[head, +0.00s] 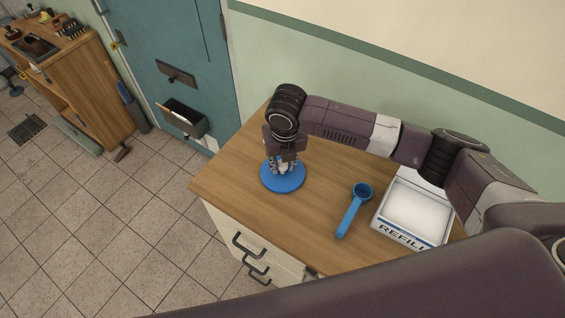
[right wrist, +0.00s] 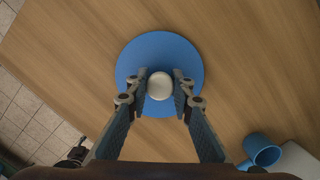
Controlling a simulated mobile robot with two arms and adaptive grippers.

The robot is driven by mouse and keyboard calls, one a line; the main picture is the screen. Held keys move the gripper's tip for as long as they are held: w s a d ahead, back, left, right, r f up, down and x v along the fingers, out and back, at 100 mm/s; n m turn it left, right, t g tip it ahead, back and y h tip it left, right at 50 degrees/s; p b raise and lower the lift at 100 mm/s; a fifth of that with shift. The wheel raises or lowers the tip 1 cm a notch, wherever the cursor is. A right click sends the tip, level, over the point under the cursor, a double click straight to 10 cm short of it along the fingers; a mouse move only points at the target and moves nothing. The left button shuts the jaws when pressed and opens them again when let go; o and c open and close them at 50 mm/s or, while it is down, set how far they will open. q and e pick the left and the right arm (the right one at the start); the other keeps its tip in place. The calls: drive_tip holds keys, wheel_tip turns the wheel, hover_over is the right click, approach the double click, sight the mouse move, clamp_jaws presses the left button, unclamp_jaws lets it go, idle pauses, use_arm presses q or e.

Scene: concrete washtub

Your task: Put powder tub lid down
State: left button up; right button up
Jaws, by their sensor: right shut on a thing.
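The powder tub lid is a round blue disc (head: 283,184) with a pale knob, at the left part of the wooden counter. My right gripper (head: 283,167) points down over its middle. In the right wrist view the fingers (right wrist: 159,86) are closed on the white knob (right wrist: 160,85), with the blue lid (right wrist: 160,48) spread flat below them. The lid is level; I cannot tell whether its underside touches the wood. The white tub marked REFILL (head: 401,237) stands open at the right, with pale powder inside. My left gripper is not in view.
A blue scoop (head: 351,211) lies on the wooden counter (head: 318,200) between lid and tub; its cup also shows in the right wrist view (right wrist: 261,150). The counter's left and front edges are close to the lid. A teal door (head: 180,60) stands behind, left.

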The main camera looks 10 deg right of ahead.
sight(284, 168)
drive_tip(key=o, duration=1.1)
drive_tip(key=shift+f, duration=0.1)
drive_tip(key=shift+c, duration=0.2)
wheel_tip(284, 168, up, 12)
drive_tip(key=s+b, duration=0.1)
drive_tip(key=shift+s+b, duration=0.4)
